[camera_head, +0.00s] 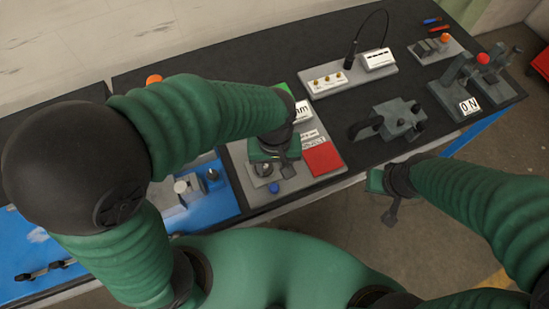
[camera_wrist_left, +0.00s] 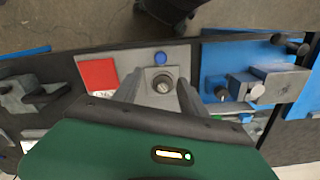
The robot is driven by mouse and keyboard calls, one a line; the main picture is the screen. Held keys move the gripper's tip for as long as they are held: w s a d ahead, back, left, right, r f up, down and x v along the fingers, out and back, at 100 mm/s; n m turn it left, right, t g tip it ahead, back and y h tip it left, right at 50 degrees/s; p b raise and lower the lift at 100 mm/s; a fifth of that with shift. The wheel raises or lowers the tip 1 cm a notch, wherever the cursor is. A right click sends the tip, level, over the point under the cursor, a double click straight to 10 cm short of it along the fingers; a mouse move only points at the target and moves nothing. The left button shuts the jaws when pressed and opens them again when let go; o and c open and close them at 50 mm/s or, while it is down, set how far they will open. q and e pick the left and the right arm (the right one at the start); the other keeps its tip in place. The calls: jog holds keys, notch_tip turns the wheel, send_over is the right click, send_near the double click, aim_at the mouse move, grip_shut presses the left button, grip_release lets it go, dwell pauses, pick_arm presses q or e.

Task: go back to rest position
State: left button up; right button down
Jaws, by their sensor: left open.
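My left gripper (camera_head: 278,172) is over the grey board with the red square, in the middle of the head view. In the left wrist view its two fingers (camera_wrist_left: 162,92) are spread apart, with a round metal knob (camera_wrist_left: 162,83) showing between them. I cannot tell whether the fingers touch the knob. My right gripper (camera_head: 391,212) hangs in front of the table's near edge, over the floor and clear of the table's objects. Its fingers are too small and dark to tell whether they are open or shut.
The grey board (camera_head: 238,153) carries a red square (camera_head: 323,158) and a blue button (camera_head: 274,187). A blue board (camera_head: 222,203) lies left of it. A grey fixture (camera_head: 398,118) and a stand marked "0 N" (camera_head: 469,106) are to the right. Bare dark table lies between them.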

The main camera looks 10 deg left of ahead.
pick_arm(q)
notch_tip(320, 180, up, 4)
jog(key=shift+f, duration=0.15)
dwell(0.3)
jog(key=a+f+m+t, duration=0.1)
jog(key=a+f, duration=0.2)
jog(key=a, duration=0.4)
jog(key=a+f+m+t, duration=0.1)
jog(key=a+f+m, duration=0.1)
jog(key=a, duration=0.5)
jog(key=shift+f+t, duration=0.3)
jog(key=shift+f, duration=0.3)
jog(key=shift+d, duration=0.4)
jog(key=shift+a, duration=0.2)
